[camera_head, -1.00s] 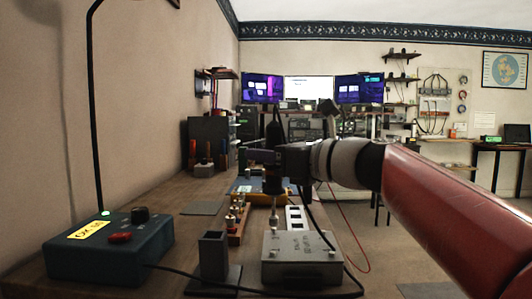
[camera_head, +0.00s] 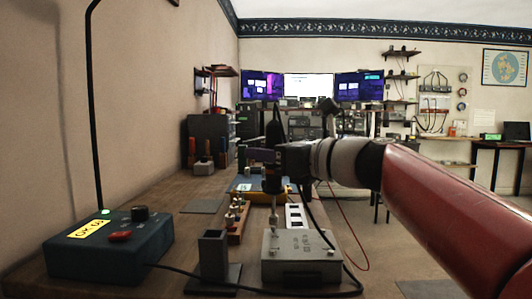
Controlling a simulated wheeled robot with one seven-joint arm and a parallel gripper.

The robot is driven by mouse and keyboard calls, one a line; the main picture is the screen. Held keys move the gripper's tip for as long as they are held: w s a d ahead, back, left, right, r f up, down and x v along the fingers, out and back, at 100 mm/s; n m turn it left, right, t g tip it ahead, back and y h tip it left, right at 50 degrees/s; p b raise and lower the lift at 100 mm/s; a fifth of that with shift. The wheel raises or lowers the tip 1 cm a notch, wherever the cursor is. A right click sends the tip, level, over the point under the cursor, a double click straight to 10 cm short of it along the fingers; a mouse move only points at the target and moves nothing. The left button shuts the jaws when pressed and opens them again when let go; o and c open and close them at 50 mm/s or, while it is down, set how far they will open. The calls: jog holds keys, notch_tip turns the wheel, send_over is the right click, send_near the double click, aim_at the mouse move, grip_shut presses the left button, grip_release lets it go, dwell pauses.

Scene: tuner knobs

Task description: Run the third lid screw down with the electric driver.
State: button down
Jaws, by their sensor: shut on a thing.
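The electric driver (camera_head: 273,176) is a dark upright tool with a thin bit pointing down. My gripper (camera_head: 270,158) is shut around its body and holds it upright. The bit's tip is at or just above the far left corner of the grey metal box with the lid (camera_head: 302,264); I cannot tell whether it touches a screw there. Small marks and screw heads on the lid are too small to tell apart. The driver's cable runs down beside the box.
A blue control box (camera_head: 110,248) with a yellow label and red switch stands at the front left. A dark square holder (camera_head: 213,255) stands left of the lidded box. A wooden rack (camera_head: 238,218) with small parts and a white slotted strip (camera_head: 295,217) lie behind.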

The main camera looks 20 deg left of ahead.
jog(key=shift+f+b, duration=0.55)
jog(key=shift+f, duration=0.15)
dwell(0.6)
jog(key=shift+f+p, duration=0.1)
jog(key=shift+p, duration=0.35)
dwell(0.9)
notch_tip(320, 180, up, 5)
jog(key=p, duration=0.5)
dwell(0.4)
